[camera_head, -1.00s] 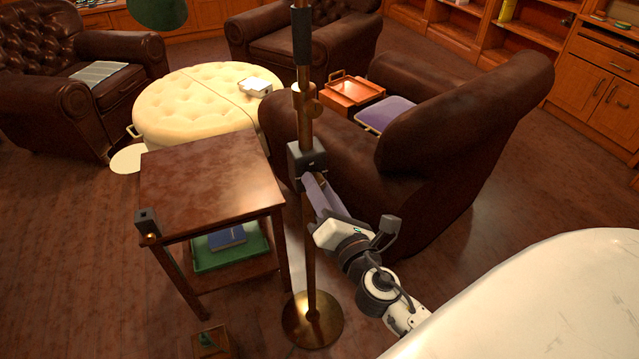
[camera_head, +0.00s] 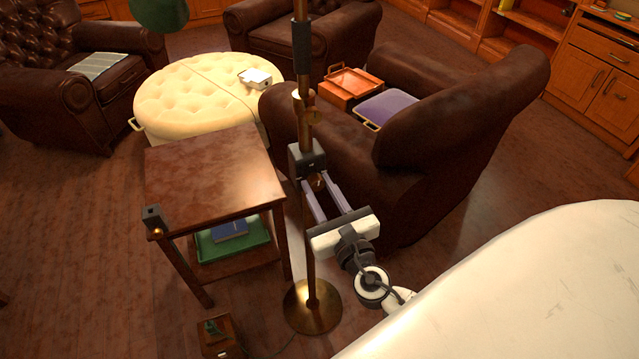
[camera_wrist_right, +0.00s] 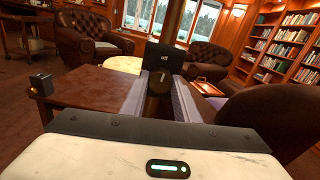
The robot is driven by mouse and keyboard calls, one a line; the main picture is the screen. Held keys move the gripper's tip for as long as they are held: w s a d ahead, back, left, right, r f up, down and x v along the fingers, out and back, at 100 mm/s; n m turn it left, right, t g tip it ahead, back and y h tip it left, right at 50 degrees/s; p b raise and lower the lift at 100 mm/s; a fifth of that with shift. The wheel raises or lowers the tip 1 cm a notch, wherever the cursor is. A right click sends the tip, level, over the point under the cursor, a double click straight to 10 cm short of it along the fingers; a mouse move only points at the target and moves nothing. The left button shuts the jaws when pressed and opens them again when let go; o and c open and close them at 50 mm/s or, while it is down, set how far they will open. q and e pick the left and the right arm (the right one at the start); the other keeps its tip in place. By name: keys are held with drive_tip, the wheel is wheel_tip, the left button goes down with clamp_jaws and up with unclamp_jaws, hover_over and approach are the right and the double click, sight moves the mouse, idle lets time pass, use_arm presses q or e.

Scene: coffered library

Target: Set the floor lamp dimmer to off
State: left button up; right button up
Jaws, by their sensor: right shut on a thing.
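The floor lamp (camera_head: 308,235) stands upright on a round brass base (camera_head: 313,308). A dark dimmer box (camera_head: 306,160) sits on its pole. In the right wrist view the box (camera_wrist_right: 165,57) bears the word "off" above a round knob (camera_wrist_right: 157,82) with a pale pointer mark. The mark points roughly up towards the word. My right gripper (camera_head: 319,184) reaches the box from the front, its two long fingers side by side. It is shut on the knob, one finger on each side. My left gripper is not in view.
A wooden side table (camera_head: 210,165) stands just left of the pole, with a small box (camera_head: 152,216) on its edge. A brown leather armchair (camera_head: 440,140) is close behind and right. A pale rounded surface (camera_head: 520,290) fills the lower right.

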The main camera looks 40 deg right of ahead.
drive_tip(key=shift+r+n, duration=0.1)
drive_tip(key=shift+n, duration=0.6)
drive_tip(key=o, duration=1.1)
drive_tip(key=shift+c, duration=0.2)
drive_tip(key=b+v, duration=0.1)
drive_tip(key=v, duration=0.9)
